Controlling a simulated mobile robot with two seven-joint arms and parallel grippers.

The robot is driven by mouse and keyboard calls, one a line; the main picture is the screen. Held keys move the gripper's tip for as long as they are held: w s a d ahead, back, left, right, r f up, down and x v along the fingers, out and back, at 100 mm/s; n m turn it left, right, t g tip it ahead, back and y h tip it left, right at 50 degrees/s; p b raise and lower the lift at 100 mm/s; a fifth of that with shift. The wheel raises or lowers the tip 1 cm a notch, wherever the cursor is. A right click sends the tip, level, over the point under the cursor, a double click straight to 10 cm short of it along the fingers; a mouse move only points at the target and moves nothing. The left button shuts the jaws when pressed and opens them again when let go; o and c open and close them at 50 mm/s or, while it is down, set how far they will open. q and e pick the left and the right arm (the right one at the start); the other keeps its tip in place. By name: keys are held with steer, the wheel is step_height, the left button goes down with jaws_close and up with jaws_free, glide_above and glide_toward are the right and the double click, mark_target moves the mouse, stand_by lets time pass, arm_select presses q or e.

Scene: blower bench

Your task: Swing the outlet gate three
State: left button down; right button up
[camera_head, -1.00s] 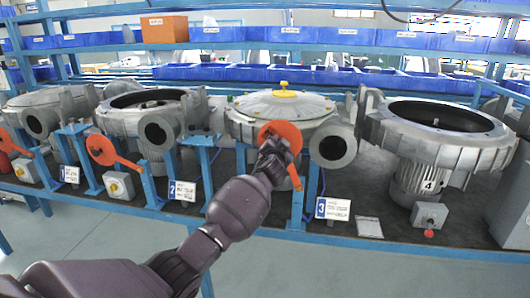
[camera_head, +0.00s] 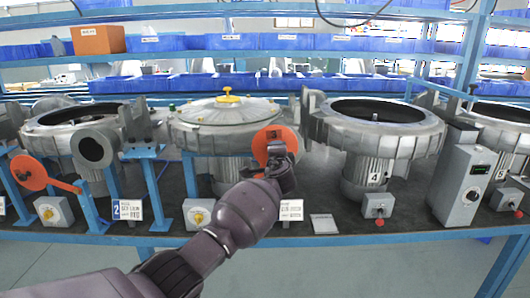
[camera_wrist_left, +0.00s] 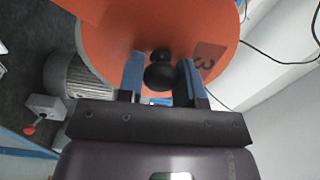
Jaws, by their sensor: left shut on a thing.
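The orange disc of outlet gate three (camera_head: 268,138) now covers the outlet mouth of the blower with the yellow-knobbed lid (camera_head: 215,112). In the left wrist view the same disc (camera_wrist_left: 115,30) fills the top and carries a figure 3. My left gripper (camera_head: 281,158) is in front of the disc, its arm coming from the lower left. In the wrist view its two blue fingers (camera_wrist_left: 160,82) stand on either side of a black round knob (camera_wrist_left: 160,74) on the disc and are shut on it. The gate's pivot and lever are hidden behind my arm. My right gripper is not in view.
Blower two's outlet (camera_head: 94,148) is open, with its orange gate (camera_head: 30,172) off to the left. Blower four (camera_head: 375,138) and a grey control box (camera_head: 462,187) stand to the right. Blue bench legs and switch boxes line the front edge.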

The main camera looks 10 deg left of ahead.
arm_select(q)
steer(key=shift+w+d+f+m+b, duration=0.15)
steer(key=shift+d+f+m, duration=0.15)
steer(key=shift+d, duration=0.15)
steer(key=shift+w+d+f+m+b, duration=0.15)
steer(key=shift+d+f+m, duration=0.15)
steer(key=shift+d, duration=0.15)
steer(key=shift+s, duration=0.15)
steer(key=c, duration=0.8)
jaws_free()
steer(key=shift+d, duration=0.1)
